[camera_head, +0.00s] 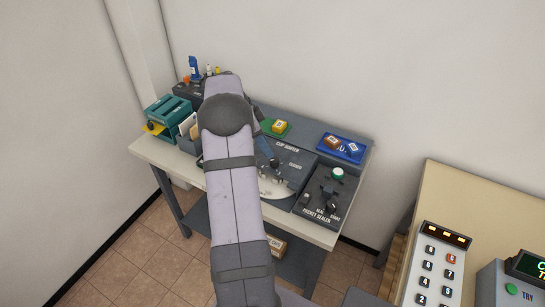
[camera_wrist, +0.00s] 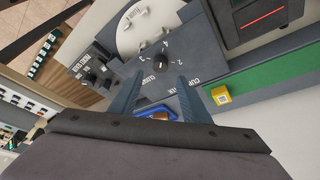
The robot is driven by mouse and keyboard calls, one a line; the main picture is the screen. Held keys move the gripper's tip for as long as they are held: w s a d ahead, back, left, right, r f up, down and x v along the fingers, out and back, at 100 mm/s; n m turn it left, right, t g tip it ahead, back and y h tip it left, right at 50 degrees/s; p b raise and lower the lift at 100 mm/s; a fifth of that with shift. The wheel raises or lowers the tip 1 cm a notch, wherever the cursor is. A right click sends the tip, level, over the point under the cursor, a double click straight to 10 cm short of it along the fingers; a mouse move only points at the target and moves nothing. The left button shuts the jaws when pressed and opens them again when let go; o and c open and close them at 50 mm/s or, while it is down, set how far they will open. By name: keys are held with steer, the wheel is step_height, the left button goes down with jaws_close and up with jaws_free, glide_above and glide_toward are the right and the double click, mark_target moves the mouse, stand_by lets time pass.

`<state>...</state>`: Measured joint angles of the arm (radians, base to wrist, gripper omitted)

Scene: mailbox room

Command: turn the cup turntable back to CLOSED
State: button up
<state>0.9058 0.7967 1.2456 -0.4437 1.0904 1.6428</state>
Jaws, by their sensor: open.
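The cup sorter is a dark panel (camera_head: 295,160) lettered "CUP SORTER", on the table. Its pale round turntable (camera_head: 275,188) is partly covered by my arm in the head view. In the wrist view the white turntable (camera_wrist: 130,38) shows at the top, with small fittings on it. A black knob (camera_wrist: 161,62) with numbers around it sits on the panel beside the turntable. My gripper (camera_wrist: 161,84) is open and empty, its two blue-grey fingers over the panel near the knob. I cannot tell the turntable's setting.
A packet sealer (camera_head: 325,195) stands right of the sorter. A blue tray (camera_head: 328,142) with small boxes and a green tray (camera_head: 268,127) with a yellow box (camera_head: 280,126) lie behind. A teal rack (camera_head: 168,112) is at left. A keypad (camera_head: 437,270) is on another table.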

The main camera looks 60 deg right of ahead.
mark_target(274, 159)
steer(key=shift+p+x, duration=1.5)
steer(key=shift+x, duration=2.2)
jaws_close()
